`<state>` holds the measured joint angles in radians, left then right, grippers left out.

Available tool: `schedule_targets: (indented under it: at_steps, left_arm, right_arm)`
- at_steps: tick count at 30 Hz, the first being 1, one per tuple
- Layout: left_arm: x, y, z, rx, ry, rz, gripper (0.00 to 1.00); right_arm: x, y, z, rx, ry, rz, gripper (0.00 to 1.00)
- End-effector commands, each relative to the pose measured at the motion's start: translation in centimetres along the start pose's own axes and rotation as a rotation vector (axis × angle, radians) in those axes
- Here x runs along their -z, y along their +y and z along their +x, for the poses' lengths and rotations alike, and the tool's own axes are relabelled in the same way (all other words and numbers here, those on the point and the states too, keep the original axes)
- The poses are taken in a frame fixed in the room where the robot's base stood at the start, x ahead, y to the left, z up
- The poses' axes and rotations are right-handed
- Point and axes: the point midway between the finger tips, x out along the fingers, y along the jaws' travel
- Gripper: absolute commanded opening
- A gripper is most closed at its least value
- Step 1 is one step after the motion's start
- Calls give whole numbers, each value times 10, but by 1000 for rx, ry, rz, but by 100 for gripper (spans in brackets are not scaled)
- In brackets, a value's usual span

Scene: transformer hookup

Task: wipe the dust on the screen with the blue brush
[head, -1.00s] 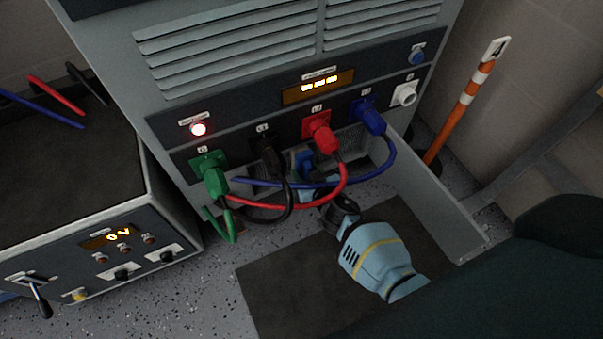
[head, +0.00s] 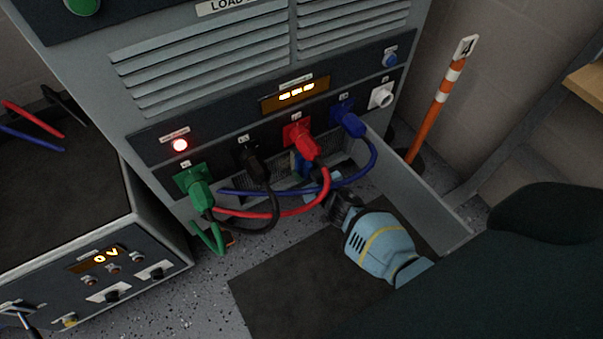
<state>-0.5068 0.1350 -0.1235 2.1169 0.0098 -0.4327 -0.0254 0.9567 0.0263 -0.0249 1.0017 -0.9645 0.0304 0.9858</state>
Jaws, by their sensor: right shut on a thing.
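The screen (head: 327,154) is a dark mesh low on the grey cabinet, behind the hanging cables. The cables and plugs cover much of it, and I cannot make out the dust. My right gripper (head: 313,186) is in front of the screen, below the red plug, partly hidden by the cables. It is shut on the blue brush (head: 299,166), whose visible part stands upright against or just in front of the mesh. I cannot tell whether the bristles touch it. My left gripper is out of view.
An open grey flap (head: 430,195) stands to the right. A test box (head: 110,275) is at left, a dark mat (head: 290,285) below.

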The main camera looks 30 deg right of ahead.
Motion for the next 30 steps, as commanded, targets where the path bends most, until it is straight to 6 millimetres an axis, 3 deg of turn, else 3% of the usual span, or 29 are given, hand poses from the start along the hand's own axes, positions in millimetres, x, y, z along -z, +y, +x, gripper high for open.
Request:
schedule_targets:
  at_steps: [8, 22, 30]
  left_arm:
    - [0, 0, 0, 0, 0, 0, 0]
    - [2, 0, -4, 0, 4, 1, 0]
    - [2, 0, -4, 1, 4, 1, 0]
  right_arm:
    - [5, 6, 2, -3, 7, 1, 27]
    - [6, 37, 0, -3, 10, 0, 27]
    - [5, 40, 0, -2, 8, 0, 27]
